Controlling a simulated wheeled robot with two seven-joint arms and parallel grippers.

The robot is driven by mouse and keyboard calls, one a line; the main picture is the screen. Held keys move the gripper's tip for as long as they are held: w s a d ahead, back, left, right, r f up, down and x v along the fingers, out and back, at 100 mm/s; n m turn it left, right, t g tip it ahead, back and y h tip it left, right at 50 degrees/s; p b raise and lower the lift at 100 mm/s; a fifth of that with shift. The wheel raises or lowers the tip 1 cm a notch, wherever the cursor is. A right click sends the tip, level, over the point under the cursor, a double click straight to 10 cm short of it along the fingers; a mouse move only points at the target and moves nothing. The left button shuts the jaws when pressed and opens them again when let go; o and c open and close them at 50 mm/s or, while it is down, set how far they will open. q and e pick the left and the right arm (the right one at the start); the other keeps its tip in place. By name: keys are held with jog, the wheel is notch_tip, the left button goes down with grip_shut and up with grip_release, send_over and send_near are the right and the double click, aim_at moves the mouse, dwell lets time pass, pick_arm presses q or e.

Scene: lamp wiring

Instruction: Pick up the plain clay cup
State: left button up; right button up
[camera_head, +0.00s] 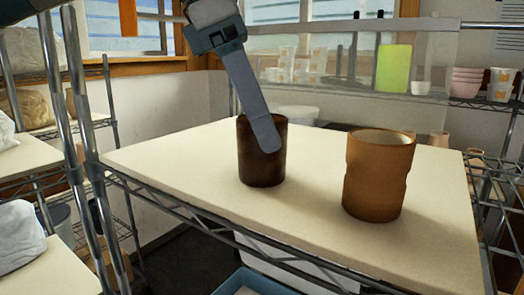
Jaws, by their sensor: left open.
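Two clay cups stand upright on the cream board. The dark brown cup (252,165) is a straight, plain cylinder left of the middle. The orange-brown cup (378,178) stands to its right, nearer the board's right side, and has a pinched waist. My left gripper (265,138) reaches down from the top at the dark cup. One long grey finger overlaps the cup's front and right part; the other finger is hidden. The gripper is open, and I cannot tell whether the finger touches the cup. My right gripper is not in view.
The cream board (440,235) lies on a wire rack and is clear around the cups. A metal post (85,150) rises at the left. A clear panel (340,60) stands behind. Pink bowls (466,82) sit on a shelf at the right. A blue bin (250,283) is below.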

aim_at(257, 168)
pick_arm(q)
jog(key=shift+d+f+p, duration=0.25)
jog(key=shift+f+p, duration=0.35)
jog(key=shift+p, duration=0.05)
jog(key=shift+p+x, duration=0.5)
jog(key=shift+x, duration=0.5)
jog(key=shift+d+f, duration=0.2)
jog(key=shift+f, duration=0.4)
jog(key=c, duration=1.3)
